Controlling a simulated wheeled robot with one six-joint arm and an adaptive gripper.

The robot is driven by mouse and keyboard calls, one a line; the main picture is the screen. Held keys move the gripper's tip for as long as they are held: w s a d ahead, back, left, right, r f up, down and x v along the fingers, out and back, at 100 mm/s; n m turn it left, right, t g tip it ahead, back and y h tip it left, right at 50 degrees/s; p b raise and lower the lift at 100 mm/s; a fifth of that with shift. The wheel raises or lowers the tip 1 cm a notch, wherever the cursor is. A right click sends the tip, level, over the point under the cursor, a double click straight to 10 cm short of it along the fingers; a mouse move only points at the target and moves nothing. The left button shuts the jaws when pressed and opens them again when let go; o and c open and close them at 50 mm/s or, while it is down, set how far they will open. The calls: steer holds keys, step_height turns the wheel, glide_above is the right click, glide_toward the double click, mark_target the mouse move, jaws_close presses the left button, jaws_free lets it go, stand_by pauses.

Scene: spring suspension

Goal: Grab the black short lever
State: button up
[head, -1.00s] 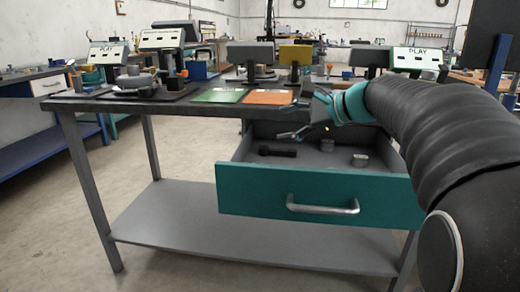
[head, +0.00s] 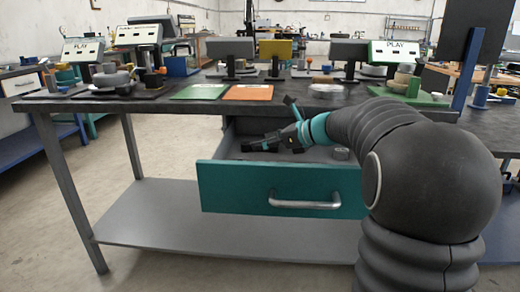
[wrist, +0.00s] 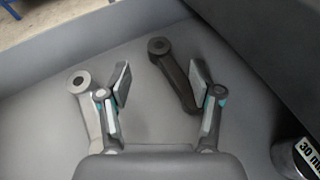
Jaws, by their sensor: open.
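The black lever (wrist: 172,75) lies on the grey drawer floor, with a round holed end at the top left in the wrist view. My gripper (wrist: 162,80) is open above the drawer floor. The lever shows between its fingers, closer to the right finger, whose side overlaps its lower part. I cannot tell whether they touch. In the head view my gripper (head: 272,141) reaches low into the open drawer, beside or over the dark lever (head: 252,147), and partly hides it.
A grey lever (wrist: 80,85) lies left of the left finger in the wrist view. A cylinder marked 30 mm (wrist: 297,158) stands at the lower right. The teal drawer front (head: 235,187) and drawer walls bound the space. The dark tabletop (head: 150,103) overhangs behind.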

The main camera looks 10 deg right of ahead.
mark_target(248, 144)
steer(key=shift+x, duration=3)
steer(key=shift+r, duration=0.1)
jaws_close()
